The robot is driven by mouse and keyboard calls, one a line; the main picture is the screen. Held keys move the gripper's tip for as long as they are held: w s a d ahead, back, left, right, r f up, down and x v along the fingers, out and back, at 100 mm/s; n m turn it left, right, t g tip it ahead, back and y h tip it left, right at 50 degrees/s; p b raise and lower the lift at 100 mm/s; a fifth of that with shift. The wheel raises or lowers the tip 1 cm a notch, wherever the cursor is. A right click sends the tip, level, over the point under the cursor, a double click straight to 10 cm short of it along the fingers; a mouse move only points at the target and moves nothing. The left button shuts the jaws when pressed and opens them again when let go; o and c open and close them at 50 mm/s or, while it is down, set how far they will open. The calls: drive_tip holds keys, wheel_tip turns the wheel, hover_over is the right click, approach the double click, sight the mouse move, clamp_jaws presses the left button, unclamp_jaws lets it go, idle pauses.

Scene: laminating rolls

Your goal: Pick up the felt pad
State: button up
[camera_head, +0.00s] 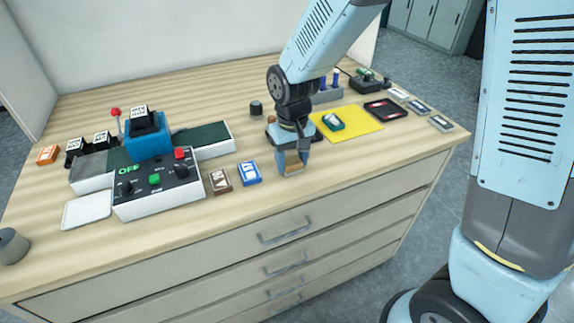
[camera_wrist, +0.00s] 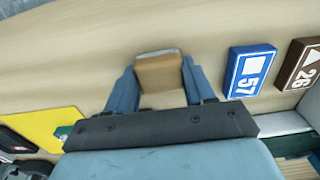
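A small tan block with a pale grey far edge, which looks like the felt pad (camera_wrist: 159,72), is between the fingertips of my gripper (camera_wrist: 160,84) in the wrist view. It fills nearly the whole gap between the two blue fingers. In the head view my gripper (camera_head: 291,164) points down near the front edge of the worktop, with the tan pad (camera_head: 293,170) low between its fingers. I cannot tell whether the fingers press on the pad or only stand beside it, nor whether it touches the worktop.
A blue tile (camera_head: 249,173) and a brown tile (camera_head: 220,181) lie left of my gripper, beside a control box (camera_head: 160,190). A yellow mat (camera_head: 357,122) with a green and white item lies to the right.

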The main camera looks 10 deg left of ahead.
sight(292, 160)
drive_tip(key=c, duration=0.5)
drive_tip(key=shift+r, duration=0.1)
drive_tip(key=shift+r, duration=0.25)
wheel_tip(292, 160, up, 3)
drive_tip(key=shift+f, duration=0.2)
drive_tip(key=s+d+r, duration=0.2)
drive_tip(key=s+r, duration=0.1)
drive_tip(key=s, duration=0.1)
drive_tip(key=s+d+r, duration=0.3)
drive_tip(key=s, duration=0.1)
drive_tip(key=s+d+r, duration=0.2)
drive_tip(key=s+r, duration=0.1)
drive_tip(key=shift+s+d+r, duration=0.3)
drive_tip(key=shift+s+r, duration=0.05)
drive_tip(key=shift+s, duration=0.05)
